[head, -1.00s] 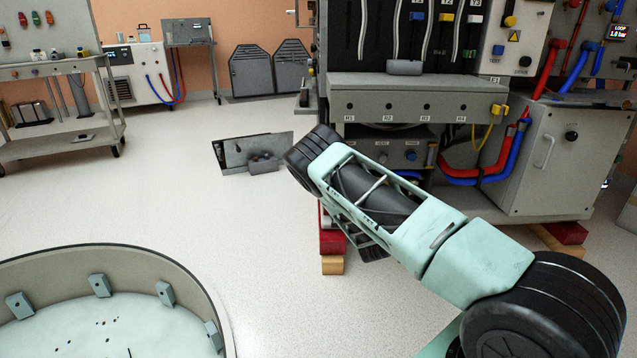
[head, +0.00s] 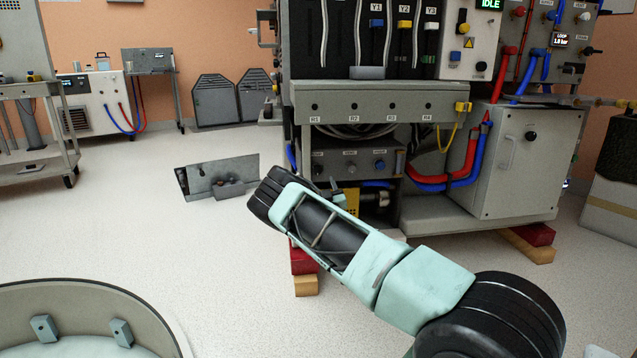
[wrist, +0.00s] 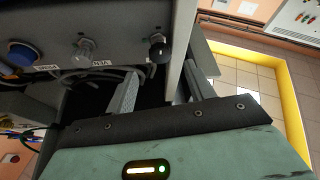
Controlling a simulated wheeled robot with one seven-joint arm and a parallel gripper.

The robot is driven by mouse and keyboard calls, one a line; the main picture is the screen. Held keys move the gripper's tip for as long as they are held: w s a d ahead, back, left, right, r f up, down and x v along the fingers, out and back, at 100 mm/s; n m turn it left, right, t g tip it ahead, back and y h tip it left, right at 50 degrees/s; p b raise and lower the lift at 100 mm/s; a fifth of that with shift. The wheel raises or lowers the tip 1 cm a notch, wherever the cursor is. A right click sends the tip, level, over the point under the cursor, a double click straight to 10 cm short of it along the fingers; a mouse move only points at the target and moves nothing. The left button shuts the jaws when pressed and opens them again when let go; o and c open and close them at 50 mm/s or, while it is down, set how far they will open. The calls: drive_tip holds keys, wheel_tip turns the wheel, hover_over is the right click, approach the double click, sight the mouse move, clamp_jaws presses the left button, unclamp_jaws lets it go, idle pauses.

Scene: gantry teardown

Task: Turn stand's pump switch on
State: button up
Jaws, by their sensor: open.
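In the wrist view, this row appears inverted: a blue button (wrist: 22,53) at left, a grey knob (wrist: 84,48) in the middle and a black knob (wrist: 160,48) at right. The small labels are too unclear to tell which one is the pump switch. My gripper (wrist: 163,72) is open and empty, its two fingers pointing toward the panel, with the black knob just ahead between the fingertips. I cannot tell whether they touch it.
A grey cabinet (head: 525,160) with red and blue hoses (head: 455,170) stands right of the panel. A grey plate (head: 217,178) with a block leans on the floor at left. A round basin (head: 90,292) is at lower left. The floor between is clear.

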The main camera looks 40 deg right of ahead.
sight(318, 172)
drive_tip(key=b+x, duration=0.2)
drive_tip(key=x, duration=0.3)
drive_tip(key=shift+w+d+r, duration=0.15)
drive_tip(key=shift+w+d, duration=0.05)
drive_tip(key=shift+w, duration=0.15)
drive_tip(key=c, duration=1)
